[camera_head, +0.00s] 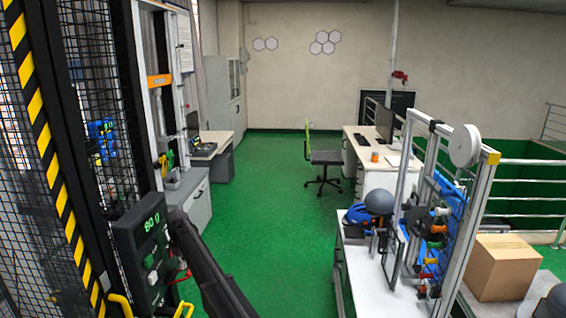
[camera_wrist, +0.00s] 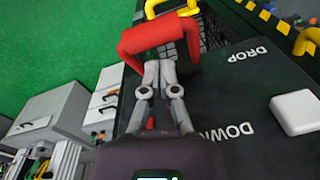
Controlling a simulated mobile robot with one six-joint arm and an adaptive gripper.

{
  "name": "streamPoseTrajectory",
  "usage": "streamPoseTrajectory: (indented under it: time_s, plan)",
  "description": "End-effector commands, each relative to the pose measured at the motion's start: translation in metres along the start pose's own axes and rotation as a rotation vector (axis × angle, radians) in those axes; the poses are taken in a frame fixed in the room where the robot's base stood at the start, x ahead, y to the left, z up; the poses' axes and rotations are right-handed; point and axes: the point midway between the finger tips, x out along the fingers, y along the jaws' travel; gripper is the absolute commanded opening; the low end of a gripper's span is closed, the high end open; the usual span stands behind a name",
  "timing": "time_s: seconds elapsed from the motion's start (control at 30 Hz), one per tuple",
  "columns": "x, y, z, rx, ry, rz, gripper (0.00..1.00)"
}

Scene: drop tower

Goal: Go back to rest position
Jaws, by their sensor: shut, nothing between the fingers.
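My gripper (camera_wrist: 160,72) is shut and empty in the wrist view. Its fingertips overlap a red handle (camera_wrist: 148,40) in the picture; I cannot tell whether they touch it. The black control panel (camera_wrist: 232,75) lies beside and beyond the fingers, with the words DROP and DOWN and a white button (camera_wrist: 296,112) at the right. In the head view my dark arm reaches up to the control panel (camera_head: 127,238), which has a green display. My fingers are not clearly visible there.
A mesh cage with a yellow-black striped post (camera_head: 42,120) stands at the left, close to my arm. A grey cabinet (camera_head: 196,204) is behind the panel. A white table (camera_head: 372,270) with a helmet and tool rack is at the right. Green floor (camera_head: 265,215) between them is clear.

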Motion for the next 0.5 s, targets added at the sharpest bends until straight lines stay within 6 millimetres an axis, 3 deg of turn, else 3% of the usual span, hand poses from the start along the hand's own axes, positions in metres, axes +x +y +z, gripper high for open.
streamPoseTrajectory:
  time_s: [0.1, 0.37, 0.5]
  plan:
    - [-0.013, -0.005, 0.002, -0.018, 0.028, -0.013, 0.0]
    - [-0.002, 0.009, 0.077, 0.107, 0.024, -0.003, 0.0]
    - [0.003, 0.016, 0.133, 0.201, 0.023, 0.003, 0.0]
